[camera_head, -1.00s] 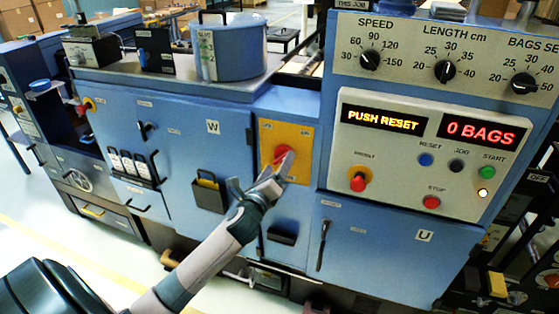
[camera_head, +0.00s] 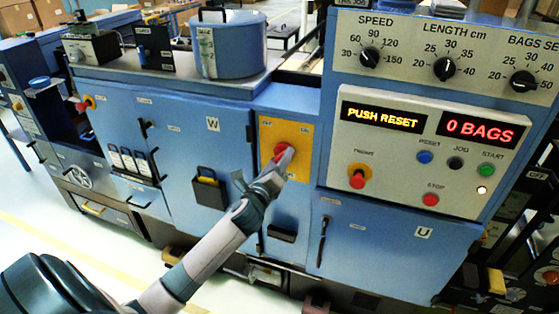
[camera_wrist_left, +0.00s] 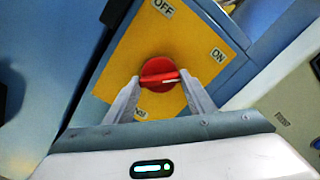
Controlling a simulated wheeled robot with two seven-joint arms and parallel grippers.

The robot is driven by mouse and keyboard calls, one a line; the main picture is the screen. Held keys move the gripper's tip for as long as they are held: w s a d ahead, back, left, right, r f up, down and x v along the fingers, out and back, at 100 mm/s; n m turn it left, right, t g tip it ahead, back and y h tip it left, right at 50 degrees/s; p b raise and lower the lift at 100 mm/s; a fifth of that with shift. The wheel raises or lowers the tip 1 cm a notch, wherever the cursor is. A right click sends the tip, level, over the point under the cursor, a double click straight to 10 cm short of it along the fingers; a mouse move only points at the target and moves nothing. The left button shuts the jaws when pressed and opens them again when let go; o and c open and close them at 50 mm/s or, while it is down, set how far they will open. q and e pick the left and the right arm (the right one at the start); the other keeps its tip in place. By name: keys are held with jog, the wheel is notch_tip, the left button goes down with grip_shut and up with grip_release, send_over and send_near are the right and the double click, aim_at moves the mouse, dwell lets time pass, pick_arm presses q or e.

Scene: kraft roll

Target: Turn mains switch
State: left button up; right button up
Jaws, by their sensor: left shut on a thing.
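The mains switch is a red round knob (camera_head: 281,151) on a yellow plate (camera_head: 297,134) on the blue machine front. In the left wrist view the knob (camera_wrist_left: 157,70) has a raised bar with a white mark at its right end, roughly on the side of the ON label (camera_wrist_left: 218,55). The OFF label (camera_wrist_left: 163,8) is at the top. My left gripper (camera_head: 283,163) is shut on the knob, one finger at each side of it in the wrist view. In the head view the gripper partly hides the knob. My right gripper is not in view.
Right of the plate, a control panel (camera_head: 402,190) has lit displays reading PUSH RESET (camera_head: 383,116) and 0 BAGS (camera_head: 483,129). A red-topped knob (camera_head: 357,177) and several buttons sit below them. A black holder (camera_head: 210,192) projects left of the plate.

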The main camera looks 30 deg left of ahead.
pick_arm(q)
jog(key=shift+n+p, duration=2.05)
jog(key=shift+n, duration=6.95)
jog(key=o, duration=1)
jog(key=shift+o, duration=0.2)
jog(key=shift+s, duration=0.1)
